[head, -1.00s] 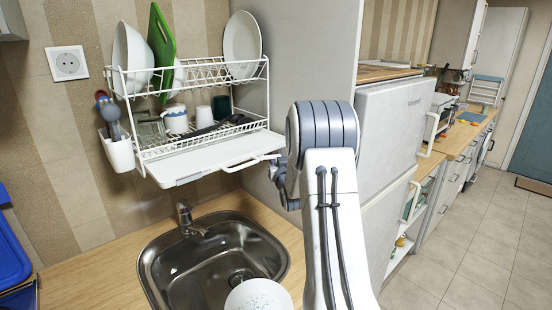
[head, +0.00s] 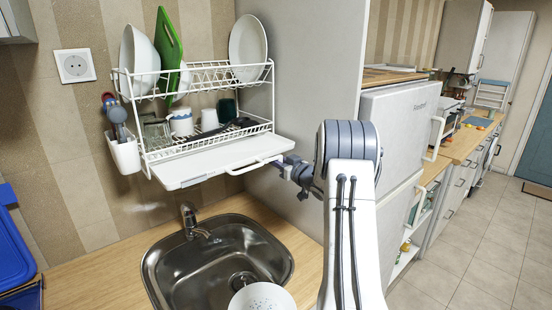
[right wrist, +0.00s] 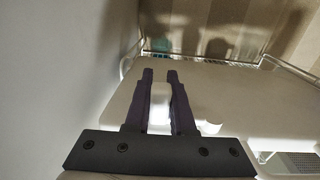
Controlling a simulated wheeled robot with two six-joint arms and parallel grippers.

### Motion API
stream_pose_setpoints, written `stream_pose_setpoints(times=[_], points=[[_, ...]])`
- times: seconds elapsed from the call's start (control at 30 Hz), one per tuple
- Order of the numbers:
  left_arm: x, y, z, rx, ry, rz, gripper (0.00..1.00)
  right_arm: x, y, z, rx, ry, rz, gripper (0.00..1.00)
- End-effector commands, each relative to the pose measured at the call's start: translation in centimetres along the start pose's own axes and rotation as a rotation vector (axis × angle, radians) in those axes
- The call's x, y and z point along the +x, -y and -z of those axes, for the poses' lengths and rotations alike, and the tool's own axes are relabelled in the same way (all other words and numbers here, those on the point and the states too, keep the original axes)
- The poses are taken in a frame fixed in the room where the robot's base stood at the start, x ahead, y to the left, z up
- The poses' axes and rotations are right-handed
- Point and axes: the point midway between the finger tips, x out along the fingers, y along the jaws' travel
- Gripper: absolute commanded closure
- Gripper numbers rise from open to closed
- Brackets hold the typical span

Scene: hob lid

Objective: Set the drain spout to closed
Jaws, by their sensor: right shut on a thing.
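The white drip tray (head: 195,174) sits under the lower shelf of the dish rack. A slim white drain spout (head: 254,166) shows at its right front, reaching toward my right gripper (head: 288,166). In the right wrist view, my right gripper (right wrist: 160,78) has its dark fingers on both sides of a small white part (right wrist: 160,104), which looks like the end of the spout. The gripper is shut on it, beside the tray's right end. Whether the spout is open or closed is hard to tell. My left gripper is not in view.
The white dish rack (head: 205,147) holds plates, a green board, mugs and glasses. A steel sink (head: 170,265) with a tap (head: 191,222) lies below, with a white bowl (head: 262,298) at its front. A tall grey panel (head: 300,75) stands close on the right.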

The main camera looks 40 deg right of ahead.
Motion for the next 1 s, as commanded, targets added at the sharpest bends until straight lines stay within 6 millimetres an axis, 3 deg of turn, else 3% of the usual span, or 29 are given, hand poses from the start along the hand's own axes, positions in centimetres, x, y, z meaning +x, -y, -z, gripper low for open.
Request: stream_pose_setpoints(times=[0.6,0.63,0.7,1.0], points=[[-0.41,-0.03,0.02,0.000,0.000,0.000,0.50,0.34,0.21,0.09,-0.001,-0.003,0.058,1.00],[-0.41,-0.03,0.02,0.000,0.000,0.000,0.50,0.34,0.22,0.09,-0.001,-0.003,0.058,0.74],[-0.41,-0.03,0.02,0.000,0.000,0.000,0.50,0.34,0.21,0.09,-0.001,-0.003,0.057,0.47],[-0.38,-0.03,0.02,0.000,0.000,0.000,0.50,0.29,0.19,0.04,-0.001,-0.002,0.056,0.47]])
